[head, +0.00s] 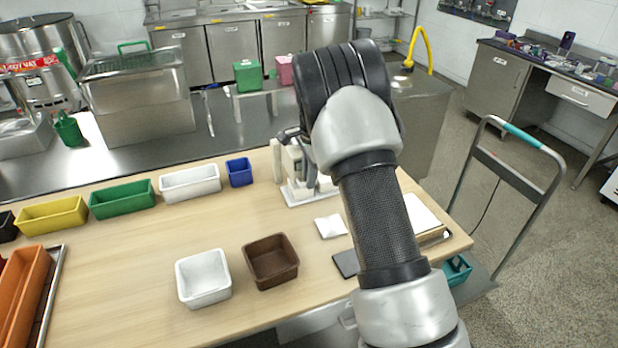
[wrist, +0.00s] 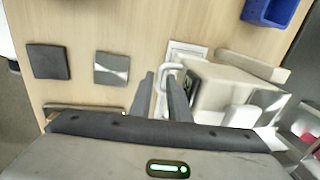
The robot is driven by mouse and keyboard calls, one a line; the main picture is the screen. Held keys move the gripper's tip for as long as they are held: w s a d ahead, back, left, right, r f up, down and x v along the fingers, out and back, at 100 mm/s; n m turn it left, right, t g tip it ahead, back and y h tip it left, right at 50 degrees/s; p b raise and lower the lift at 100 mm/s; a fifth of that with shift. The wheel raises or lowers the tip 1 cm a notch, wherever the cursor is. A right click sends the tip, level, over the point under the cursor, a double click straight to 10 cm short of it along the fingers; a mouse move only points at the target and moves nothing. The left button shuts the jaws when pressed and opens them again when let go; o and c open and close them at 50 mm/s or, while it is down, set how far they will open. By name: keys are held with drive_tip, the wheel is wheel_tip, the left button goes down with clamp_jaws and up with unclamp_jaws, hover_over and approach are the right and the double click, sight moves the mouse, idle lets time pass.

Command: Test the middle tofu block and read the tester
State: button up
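A white machine with a pale upright body, which looks like the tester, stands on the table in the head view (head: 298,185), partly behind my arm. In the wrist view the machine (wrist: 225,88) fills the right side, and its white looped handle (wrist: 164,80) lies close to my fingertips. My gripper (wrist: 160,80) is open, with a gap between its two dark fingers. I cannot tell whether they touch the handle. No display reading is legible. I cannot pick out a row of tofu blocks or a middle one; a pale flat square (head: 331,226) lies on the table.
A dark flat square (head: 345,263), a brown bin (head: 271,261) and a white bin (head: 203,278) are nearby. A blue bin (head: 239,172) stands left of the machine. A white-topped board (head: 425,215) is partly behind my arm. The table's middle left is clear.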

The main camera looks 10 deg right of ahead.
drive_tip(key=shift+f, duration=0.15)
clamp_jaws()
idle(1.4)
